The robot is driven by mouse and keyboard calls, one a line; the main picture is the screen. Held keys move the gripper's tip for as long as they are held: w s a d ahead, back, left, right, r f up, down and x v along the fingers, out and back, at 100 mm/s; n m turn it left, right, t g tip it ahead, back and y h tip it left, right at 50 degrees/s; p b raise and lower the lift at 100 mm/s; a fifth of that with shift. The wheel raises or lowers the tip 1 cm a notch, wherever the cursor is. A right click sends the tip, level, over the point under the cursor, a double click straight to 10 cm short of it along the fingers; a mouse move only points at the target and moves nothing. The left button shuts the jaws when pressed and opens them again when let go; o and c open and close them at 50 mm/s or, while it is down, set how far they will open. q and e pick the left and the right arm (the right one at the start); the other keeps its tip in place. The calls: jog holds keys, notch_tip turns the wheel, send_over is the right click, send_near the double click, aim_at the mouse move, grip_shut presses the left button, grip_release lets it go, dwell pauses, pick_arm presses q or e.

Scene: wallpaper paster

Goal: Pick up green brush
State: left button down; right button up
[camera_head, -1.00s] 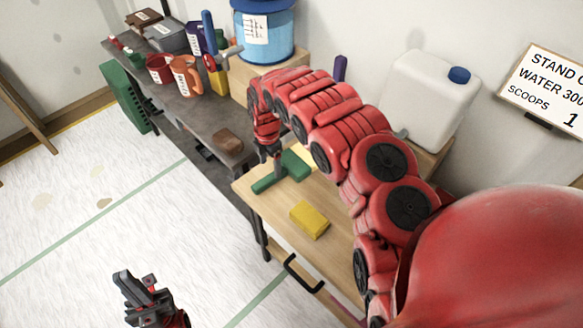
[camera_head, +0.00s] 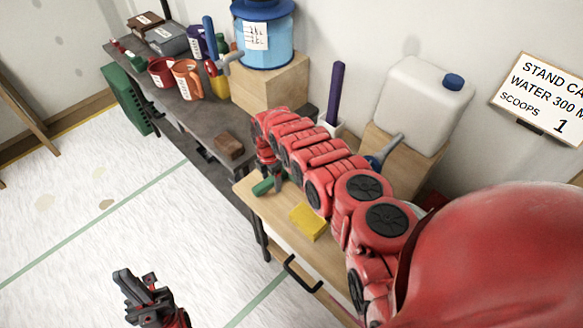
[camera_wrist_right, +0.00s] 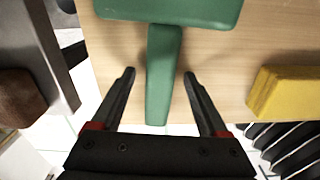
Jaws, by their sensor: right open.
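The green brush (camera_head: 263,187) lies on the wooden table (camera_head: 262,208), mostly hidden behind my right arm in the head view. In the right wrist view its green handle (camera_wrist_right: 162,80) points toward me, with the wider green head (camera_wrist_right: 170,10) at the top edge. My right gripper (camera_wrist_right: 160,75) is open, one finger on each side of the handle, with gaps between fingers and handle. My left gripper (camera_head: 140,290) is over the floor at the lower left, away from the brush; its jaw state is unclear.
A yellow sponge-like block (camera_head: 308,221) lies on the wooden table to the right of the brush. A brown block (camera_head: 229,146) sits on the dark bench to the left. A white jug (camera_head: 421,103) and a purple-handled tool (camera_head: 336,90) stand behind my right arm.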

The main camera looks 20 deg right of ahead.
grip_shut()
dwell(0.4)
jog(key=shift+w+r, duration=0.1)
jog(key=shift+r, duration=0.25)
notch_tip(320, 180, up, 9)
jog(key=shift+r+b, duration=0.15)
jog(key=shift+b, duration=1.05)
jog(key=c, duration=0.8)
grip_release()
grip_shut()
